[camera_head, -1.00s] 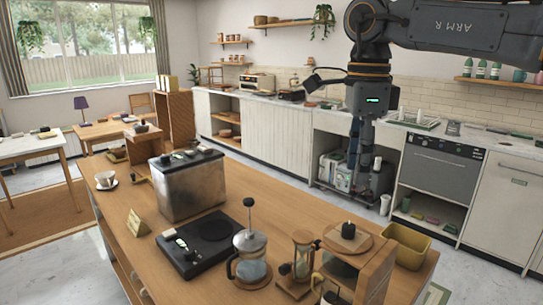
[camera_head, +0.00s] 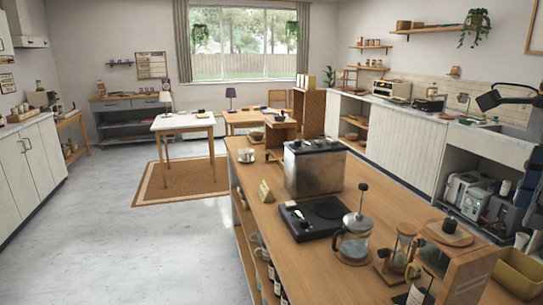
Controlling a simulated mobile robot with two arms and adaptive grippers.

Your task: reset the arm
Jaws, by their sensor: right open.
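Most of my right arm is outside the frame. My left gripper is not in view.
A yellow bin (camera_head: 520,272) is at right. Floor (camera_head: 130,245) is clear at left.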

